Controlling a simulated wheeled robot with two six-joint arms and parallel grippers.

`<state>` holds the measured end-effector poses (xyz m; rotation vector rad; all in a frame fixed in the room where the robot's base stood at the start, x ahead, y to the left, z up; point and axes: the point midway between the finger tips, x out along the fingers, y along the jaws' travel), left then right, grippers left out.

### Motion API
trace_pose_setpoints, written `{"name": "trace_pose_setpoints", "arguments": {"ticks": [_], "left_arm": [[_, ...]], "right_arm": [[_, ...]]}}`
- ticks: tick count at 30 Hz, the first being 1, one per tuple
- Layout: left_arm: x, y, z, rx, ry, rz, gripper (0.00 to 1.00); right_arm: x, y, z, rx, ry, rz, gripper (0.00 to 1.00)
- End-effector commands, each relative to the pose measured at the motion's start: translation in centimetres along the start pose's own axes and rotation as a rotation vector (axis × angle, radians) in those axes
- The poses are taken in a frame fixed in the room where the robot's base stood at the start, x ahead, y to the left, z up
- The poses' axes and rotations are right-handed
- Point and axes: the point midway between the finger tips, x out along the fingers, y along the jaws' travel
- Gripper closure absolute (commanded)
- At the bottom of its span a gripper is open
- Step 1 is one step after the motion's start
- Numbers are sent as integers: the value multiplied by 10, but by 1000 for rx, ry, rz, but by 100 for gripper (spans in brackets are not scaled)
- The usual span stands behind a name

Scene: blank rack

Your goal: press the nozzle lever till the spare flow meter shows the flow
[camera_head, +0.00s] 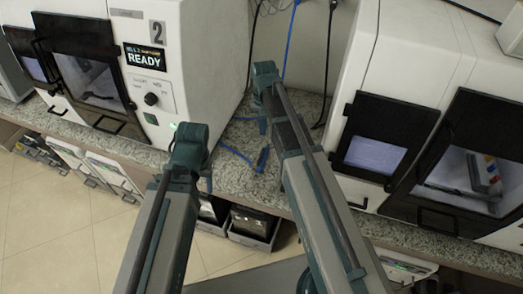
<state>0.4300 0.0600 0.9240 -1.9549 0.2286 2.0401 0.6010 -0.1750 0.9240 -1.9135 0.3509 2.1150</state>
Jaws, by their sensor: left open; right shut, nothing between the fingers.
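A small blue piece (263,158), which looks like the air nozzle, is on the granite counter between the two machines. Its lever is too small to make out. A blue hose (290,38) hangs from above and passes behind my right arm. I cannot make out the spare flow meter. My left gripper (208,180) is mostly hidden beyond the end of its arm, near the counter's front edge; it is open. My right gripper (263,124) is also mostly hidden behind its arm, above the counter near the blue piece; it is shut and empty.
A white machine (185,60) with a "2" and a READY display (145,57) stands left. Another white machine (415,55) with dark windows stands right. The granite counter (240,190) holds them. Grey bins (252,228) sit below. The tiled floor (55,230) at left is clear.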

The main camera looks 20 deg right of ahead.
Motion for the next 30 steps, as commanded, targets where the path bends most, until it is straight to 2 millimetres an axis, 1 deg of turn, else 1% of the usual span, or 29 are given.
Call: {"name": "trace_pose_setpoints", "arguments": {"ticks": [1,3,9,12,16,30], "left_arm": [[-16,-2,1,0,0,0,50],[-27,-3,2,0,0,0,50],[-54,-5,3,0,0,0,50],[-62,-6,4,1,0,0,50],[-65,-6,4,1,0,0,50],[-64,-6,4,1,0,0,50]], "right_arm": [[-16,0,0,0,0,0,100],[-27,0,0,0,0,0,100],[-55,0,0,0,0,0,100],[-63,0,0,0,0,0,100],[-66,0,0,0,0,0,100],[-64,0,0,0,0,0,100]]}}
